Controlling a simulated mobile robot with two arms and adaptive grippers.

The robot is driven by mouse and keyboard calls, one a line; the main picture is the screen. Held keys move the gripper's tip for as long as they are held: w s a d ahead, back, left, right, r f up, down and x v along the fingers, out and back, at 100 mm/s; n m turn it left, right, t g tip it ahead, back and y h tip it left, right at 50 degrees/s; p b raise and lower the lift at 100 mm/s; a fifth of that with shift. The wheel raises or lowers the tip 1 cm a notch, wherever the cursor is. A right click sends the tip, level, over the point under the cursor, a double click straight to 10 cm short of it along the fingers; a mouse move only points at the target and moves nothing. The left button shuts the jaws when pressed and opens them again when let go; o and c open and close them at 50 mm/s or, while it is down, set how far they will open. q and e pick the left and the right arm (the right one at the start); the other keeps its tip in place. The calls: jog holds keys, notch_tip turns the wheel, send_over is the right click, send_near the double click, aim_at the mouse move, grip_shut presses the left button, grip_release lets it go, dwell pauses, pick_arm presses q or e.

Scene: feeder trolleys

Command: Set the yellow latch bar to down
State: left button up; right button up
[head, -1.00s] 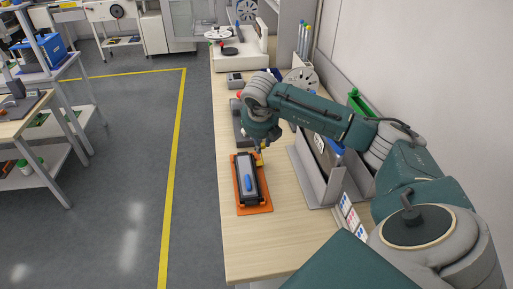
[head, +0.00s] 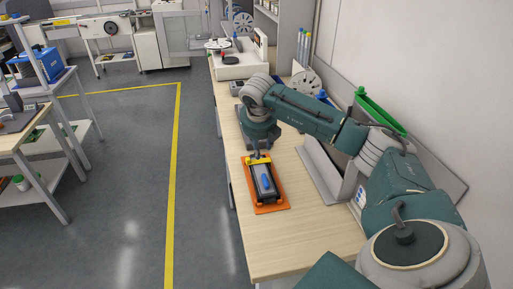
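The yellow latch bar (head: 259,160) lies crosswise at the far end of a dark and grey device with a blue handle (head: 266,181). The device sits on an orange base (head: 272,208) on the wooden bench. My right gripper (head: 257,152) points down at the yellow bar from the far side, touching it or very close to it. The fingers are small and partly hidden by the wrist, so whether they are open or shut does not show. My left gripper is not in view.
Grey upright panels (head: 322,172) and a green bin (head: 380,112) stand to the right of the device, along the wall. A white machine (head: 238,65) stands at the bench's far end. The near part of the bench (head: 290,245) is clear.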

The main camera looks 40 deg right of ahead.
jog(key=shift+s+d+r, duration=0.1)
jog(key=shift+s+d, duration=0.15)
jog(key=shift+d, duration=0.2)
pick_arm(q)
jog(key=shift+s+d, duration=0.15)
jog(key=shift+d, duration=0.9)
pick_arm(e)
jog(key=v, duration=1.1)
jog(key=shift+a+r, duration=0.15)
jog(key=shift+r, duration=0.15)
jog(key=shift+s, duration=0.1)
jog(key=shift+f, duration=0.15)
